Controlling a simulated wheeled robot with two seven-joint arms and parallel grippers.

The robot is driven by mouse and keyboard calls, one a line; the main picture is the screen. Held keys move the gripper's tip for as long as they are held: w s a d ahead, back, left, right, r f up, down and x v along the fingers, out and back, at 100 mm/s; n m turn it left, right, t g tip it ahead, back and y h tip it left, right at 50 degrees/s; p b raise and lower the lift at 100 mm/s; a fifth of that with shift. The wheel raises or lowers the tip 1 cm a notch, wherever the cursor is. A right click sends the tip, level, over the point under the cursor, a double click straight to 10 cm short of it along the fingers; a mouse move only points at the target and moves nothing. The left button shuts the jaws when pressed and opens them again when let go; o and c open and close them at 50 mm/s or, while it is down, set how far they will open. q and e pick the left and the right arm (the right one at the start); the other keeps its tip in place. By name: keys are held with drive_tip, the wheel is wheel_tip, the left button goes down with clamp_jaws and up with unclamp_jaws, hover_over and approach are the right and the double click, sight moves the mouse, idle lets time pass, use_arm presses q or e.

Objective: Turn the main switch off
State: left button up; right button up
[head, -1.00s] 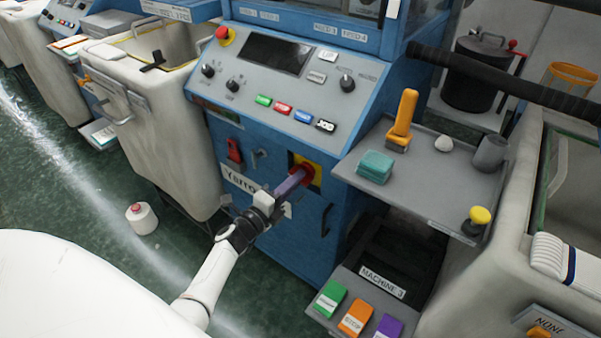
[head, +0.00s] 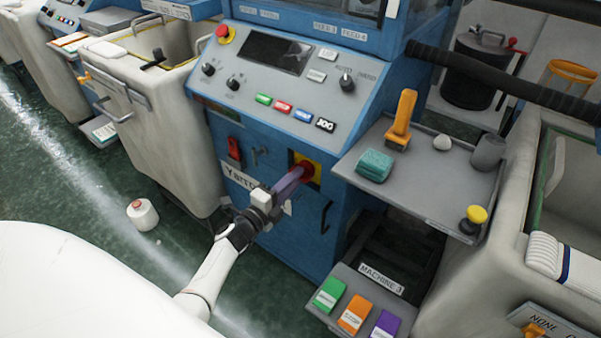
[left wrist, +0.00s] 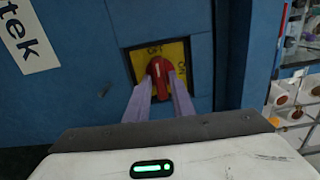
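The main switch (head: 308,172) is a red rotary knob on a yellow plate, low on the front of the blue machine. In the left wrist view the knob (left wrist: 160,78) has a white mark that points up toward the OFF label; ON is printed to the right. My left gripper (head: 300,177) reaches the knob from the front. Its two purple-grey fingers (left wrist: 161,88) lie one on each side of the knob and appear closed on it. The fingers partly hide the knob's lower sides. My right gripper is in neither view.
The control panel (head: 285,85) with buttons and dials is above. A red switch (head: 234,149) sits left of the main switch. A grey shelf (head: 430,185) with small items juts out at right.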

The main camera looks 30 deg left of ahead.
use_arm(q)
drive_tip(key=s+p, duration=0.1)
drive_tip(key=s, duration=0.1)
drive_tip(key=s+p, duration=0.1)
drive_tip(key=s, duration=0.2)
drive_tip(key=shift+s+a, duration=0.2)
drive_tip(key=shift+s, duration=0.1)
idle(0.5)
